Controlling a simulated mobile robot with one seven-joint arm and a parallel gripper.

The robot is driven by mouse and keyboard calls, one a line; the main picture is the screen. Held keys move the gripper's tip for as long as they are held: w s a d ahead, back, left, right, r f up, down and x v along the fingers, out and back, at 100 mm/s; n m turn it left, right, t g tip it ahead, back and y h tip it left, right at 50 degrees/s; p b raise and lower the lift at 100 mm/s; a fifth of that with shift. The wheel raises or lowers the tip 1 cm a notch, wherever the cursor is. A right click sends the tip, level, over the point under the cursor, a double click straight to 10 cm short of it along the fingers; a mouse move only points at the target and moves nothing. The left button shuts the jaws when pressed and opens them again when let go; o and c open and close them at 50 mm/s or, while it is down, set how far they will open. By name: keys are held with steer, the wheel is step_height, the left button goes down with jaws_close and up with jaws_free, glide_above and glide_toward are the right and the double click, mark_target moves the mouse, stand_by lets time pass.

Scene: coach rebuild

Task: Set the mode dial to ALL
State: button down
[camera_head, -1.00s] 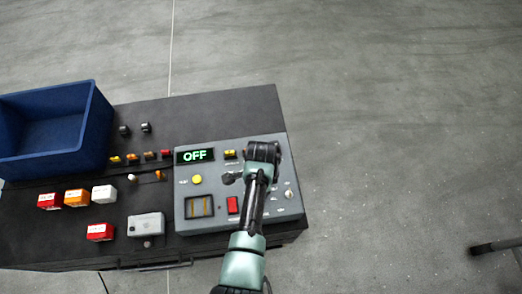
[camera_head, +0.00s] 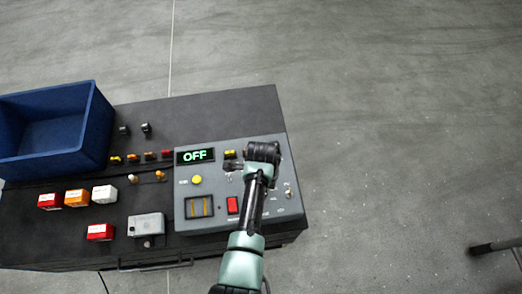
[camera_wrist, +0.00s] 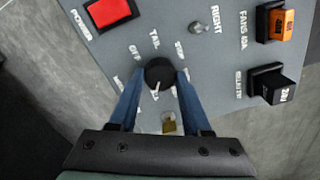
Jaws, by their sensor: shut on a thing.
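The mode dial (camera_wrist: 160,73) is a round black knob with a white pointer mark, on the grey control panel (camera_wrist: 215,65). In the wrist view the mark points toward the bottom of the picture, slightly left. Labels around the dial include OFF and TAIL; those near the mark are partly covered and hard to read. My gripper (camera_wrist: 160,76) is shut on the dial, one blue finger on each side. In the head view my arm hides the dial. The panel's display (camera_head: 195,156) reads OFF in green.
A red power switch (camera_wrist: 108,12), a small toggle (camera_wrist: 198,27) and orange (camera_wrist: 281,25) and black (camera_wrist: 272,85) block-like parts sit around the dial. A blue bin (camera_head: 52,130) and loose red, orange and white blocks lie left of the panel.

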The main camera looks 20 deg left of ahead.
steer(key=shift+c, duration=1.8)
jaws_free()
steer(key=shift+r, duration=0.15)
step_height(320, 180, up, 13)
steer(key=b, duration=0.1)
steer(key=shift+b, duration=0.4)
